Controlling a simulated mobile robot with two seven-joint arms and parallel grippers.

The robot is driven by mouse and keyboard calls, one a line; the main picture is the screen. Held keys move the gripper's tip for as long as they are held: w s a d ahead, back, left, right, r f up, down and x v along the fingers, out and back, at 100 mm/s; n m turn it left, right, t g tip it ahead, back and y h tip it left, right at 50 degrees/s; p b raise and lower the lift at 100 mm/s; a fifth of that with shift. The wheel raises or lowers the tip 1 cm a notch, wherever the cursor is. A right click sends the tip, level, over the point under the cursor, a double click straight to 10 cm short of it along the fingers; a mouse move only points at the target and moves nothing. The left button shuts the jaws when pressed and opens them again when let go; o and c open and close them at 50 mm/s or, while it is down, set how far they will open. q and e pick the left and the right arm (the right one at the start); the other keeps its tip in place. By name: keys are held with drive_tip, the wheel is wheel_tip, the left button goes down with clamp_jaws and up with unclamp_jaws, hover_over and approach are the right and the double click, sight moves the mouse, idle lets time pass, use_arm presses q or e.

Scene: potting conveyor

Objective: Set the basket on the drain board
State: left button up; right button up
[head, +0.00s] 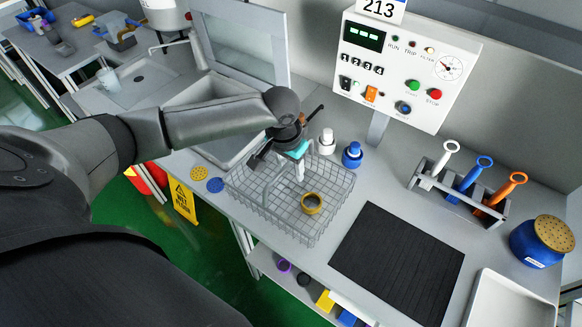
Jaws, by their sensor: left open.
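The grey wire basket (326,222) stands on the bench at the centre of the head view. A yellow-brown ring (311,203) lies inside it. A dark, finely ribbed board (398,262), which looks like the drain board, lies flat on the bench to the right of the basket, and its top is bare. My left gripper (276,158) is open over the far left part of the basket, pointing down. A teal and white item (299,168) shows beside its fingers and partly overlaps the basket. I cannot tell whether the fingers touch the wire. My right gripper is not in view.
A white bottle (327,142) and a blue bottle (352,155) stand close behind the basket. A rack (457,190) of coloured-handled tools, a blue pot (537,242) and a white tray (514,302) are at right. The control box (405,65) stands behind. A sink basin lies left.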

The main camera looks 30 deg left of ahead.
use_arm(q)
drive_tip(key=r, duration=0.4)
drive_tip(key=s+r+p, duration=0.1)
drive_tip(key=r, duration=0.3)
drive_tip(key=r+p, duration=0.1)
drive_tip(key=r, duration=0.3)
drive_tip(key=shift+s, duration=0.35)
